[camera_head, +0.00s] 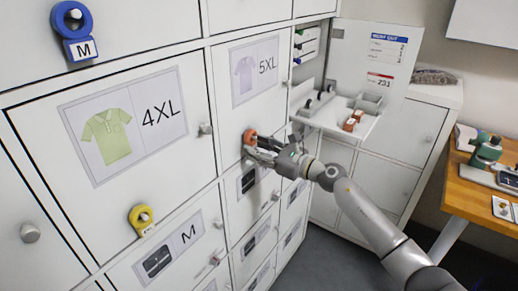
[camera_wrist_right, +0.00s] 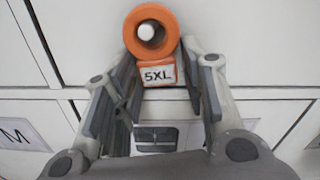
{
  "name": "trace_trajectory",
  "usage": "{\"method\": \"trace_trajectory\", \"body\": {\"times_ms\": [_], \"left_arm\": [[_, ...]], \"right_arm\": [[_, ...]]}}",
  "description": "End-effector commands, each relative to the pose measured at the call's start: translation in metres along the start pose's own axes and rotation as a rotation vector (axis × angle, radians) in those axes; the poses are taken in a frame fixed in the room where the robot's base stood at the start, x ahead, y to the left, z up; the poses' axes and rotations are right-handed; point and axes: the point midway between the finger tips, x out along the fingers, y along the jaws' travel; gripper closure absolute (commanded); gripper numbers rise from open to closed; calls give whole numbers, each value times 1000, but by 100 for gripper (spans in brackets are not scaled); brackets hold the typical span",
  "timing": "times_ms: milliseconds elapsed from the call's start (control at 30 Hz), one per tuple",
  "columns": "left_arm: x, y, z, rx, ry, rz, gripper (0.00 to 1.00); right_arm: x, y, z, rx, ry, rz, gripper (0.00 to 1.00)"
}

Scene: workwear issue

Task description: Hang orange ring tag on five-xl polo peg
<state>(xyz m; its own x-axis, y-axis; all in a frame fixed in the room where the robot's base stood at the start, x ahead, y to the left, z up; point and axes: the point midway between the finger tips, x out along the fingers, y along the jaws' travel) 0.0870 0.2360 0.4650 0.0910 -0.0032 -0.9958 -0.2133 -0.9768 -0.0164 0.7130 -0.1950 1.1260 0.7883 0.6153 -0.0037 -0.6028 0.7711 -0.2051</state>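The orange ring tag (camera_head: 249,136) is at the 5XL polo door (camera_head: 240,108) in the head view, by the door's lower left part. In the right wrist view the orange ring (camera_wrist_right: 132,32) is around a white peg (camera_wrist_right: 147,32), whose end shows in the hole. Its tag plate (camera_wrist_right: 158,75), marked 5XL, hangs below the ring. My right gripper (camera_head: 259,148) is in front of the door. In the wrist view its fingers (camera_wrist_right: 158,62) stand on either side of the plate with narrow gaps, so it looks open. My left gripper is out of view.
A blue ring tag (camera_head: 72,20) marked M and a yellow ring tag (camera_head: 141,217) hang on doors to the left. A 4XL polo door (camera_head: 165,155) is beside the 5XL one. An open grey door (camera_head: 345,60) and small tray (camera_head: 335,115) are right of my gripper.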

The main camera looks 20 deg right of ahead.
Motion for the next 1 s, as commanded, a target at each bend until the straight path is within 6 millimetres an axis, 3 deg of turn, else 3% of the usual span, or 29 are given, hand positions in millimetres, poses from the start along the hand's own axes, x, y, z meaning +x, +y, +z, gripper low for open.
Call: {"method": "trace_trajectory", "body": {"times_ms": [133,533,1000], "left_arm": [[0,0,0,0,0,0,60],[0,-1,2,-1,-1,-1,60],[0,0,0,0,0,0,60]], "right_arm": [[0,0,0,0,0,0,39],[-7,0,-1,0,2,-1,39],[-94,0,-1,-2,4,0,39]]}}
